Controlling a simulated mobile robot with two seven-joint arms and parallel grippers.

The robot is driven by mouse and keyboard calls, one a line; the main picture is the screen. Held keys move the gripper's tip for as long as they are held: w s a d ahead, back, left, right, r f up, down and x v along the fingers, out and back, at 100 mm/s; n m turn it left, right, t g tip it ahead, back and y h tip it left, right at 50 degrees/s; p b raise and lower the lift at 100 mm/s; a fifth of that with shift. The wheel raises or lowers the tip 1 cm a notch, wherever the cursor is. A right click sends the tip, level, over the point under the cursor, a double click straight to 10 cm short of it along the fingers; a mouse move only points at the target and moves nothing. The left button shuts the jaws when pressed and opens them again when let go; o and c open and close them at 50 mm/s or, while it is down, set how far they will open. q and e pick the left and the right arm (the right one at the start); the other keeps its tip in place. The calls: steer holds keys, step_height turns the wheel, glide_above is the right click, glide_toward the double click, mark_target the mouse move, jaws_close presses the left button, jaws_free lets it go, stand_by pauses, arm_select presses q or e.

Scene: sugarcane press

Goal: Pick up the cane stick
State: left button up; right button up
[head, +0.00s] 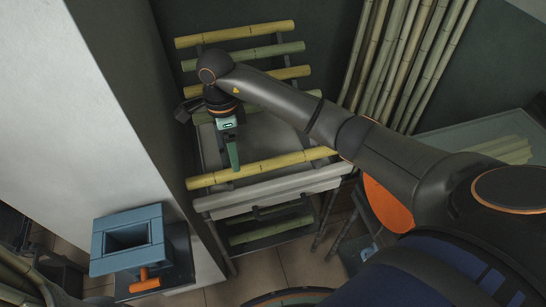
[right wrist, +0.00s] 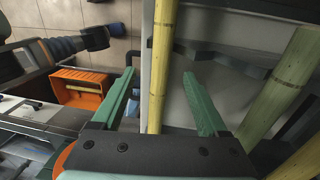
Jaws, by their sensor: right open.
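A yellow cane stick (head: 285,162) lies across the front edge of a grey rack's tray (head: 262,135). My right gripper (head: 233,158) reaches down over it from behind, with its green fingers at the stick. In the right wrist view the cane stick (right wrist: 157,100) runs lengthwise between the two open green fingers of the right gripper (right wrist: 159,73), with a gap on each side. Whether the fingertips reach below the stick is hard to tell. My left gripper is not in view.
More yellow and green canes (head: 235,33) rest on the rack's upper bars behind. Tall canes (head: 400,55) lean on the back wall. A blue hopper (head: 128,240) stands at the lower left, beside a white wall (head: 110,90). An orange crate (right wrist: 85,95) shows in the right wrist view.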

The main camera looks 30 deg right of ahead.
steer(key=f, duration=0.4)
steer(key=f+p, duration=0.1)
steer(key=f, duration=0.1)
steer(key=shift+s+a+f, duration=0.1)
steer(key=shift+s+f, duration=0.1)
steer(key=shift+s, duration=0.05)
steer(key=shift+c, duration=0.3)
jaws_close()
stand_by(0.5)
